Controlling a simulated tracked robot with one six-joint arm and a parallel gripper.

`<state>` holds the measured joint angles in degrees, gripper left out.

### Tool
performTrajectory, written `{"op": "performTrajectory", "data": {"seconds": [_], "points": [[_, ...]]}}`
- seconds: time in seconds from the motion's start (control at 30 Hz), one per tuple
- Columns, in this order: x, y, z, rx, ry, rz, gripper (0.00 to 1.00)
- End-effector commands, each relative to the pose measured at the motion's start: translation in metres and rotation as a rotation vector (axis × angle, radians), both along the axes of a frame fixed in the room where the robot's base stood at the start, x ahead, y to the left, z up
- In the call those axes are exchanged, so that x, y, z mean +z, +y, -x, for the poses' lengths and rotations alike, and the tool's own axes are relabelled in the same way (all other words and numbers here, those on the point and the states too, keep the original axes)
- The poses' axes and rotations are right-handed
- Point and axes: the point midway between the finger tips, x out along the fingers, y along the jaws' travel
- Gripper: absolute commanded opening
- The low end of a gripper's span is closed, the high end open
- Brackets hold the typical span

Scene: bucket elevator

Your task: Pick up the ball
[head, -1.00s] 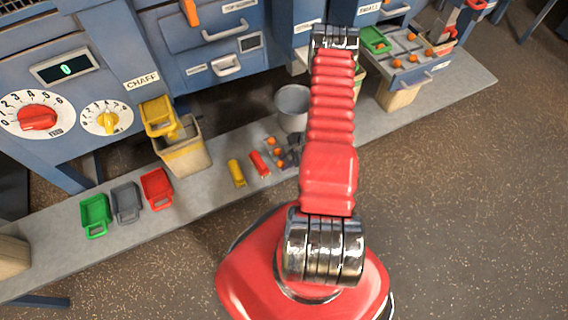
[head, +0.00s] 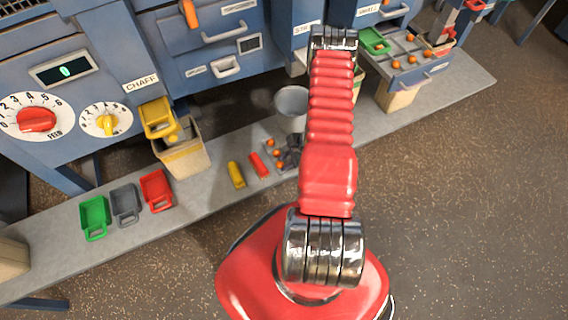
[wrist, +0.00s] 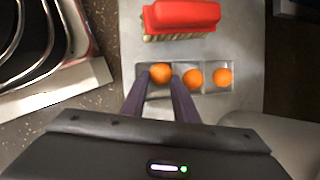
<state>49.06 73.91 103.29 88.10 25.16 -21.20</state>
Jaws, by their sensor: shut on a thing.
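An orange ball (wrist: 161,72) sits at the end of a small grey tray (wrist: 214,88), nearest the gripper in the wrist view. My gripper (wrist: 161,78) has its two dark fingers on either side of this ball and is shut on it. The ball appears still at the tray; I cannot tell whether it is lifted. Two more orange balls (wrist: 193,78) lie beside it in their own compartments. In the head view, the gripper (head: 291,152) is a dark shape at the tray, partly hidden by my arm, with orange balls (head: 277,153) next to it.
Green, grey and red scoops (head: 156,189) and a tan bin (head: 187,161) stand farther left. A blue machine (head: 215,85) rises behind.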

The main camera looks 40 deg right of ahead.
Motion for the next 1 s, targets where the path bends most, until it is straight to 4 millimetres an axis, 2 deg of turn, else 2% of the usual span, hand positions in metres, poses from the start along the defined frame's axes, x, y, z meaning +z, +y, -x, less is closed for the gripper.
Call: {"op": "performTrajectory", "data": {"seconds": [0.07, 0.27, 0.73, 1.0], "points": [[-0.004, 0.004, 0.007, -0.002, 0.017, -0.003, 0.06], [0.009, 0.003, 0.006, -0.001, 0.014, -0.002, 0.06], [0.074, 0.002, 0.003, 0.0, 0.007, 0.0, 0.06], [0.096, 0.002, 0.003, 0.0, 0.007, -0.001, 0.06]]}}
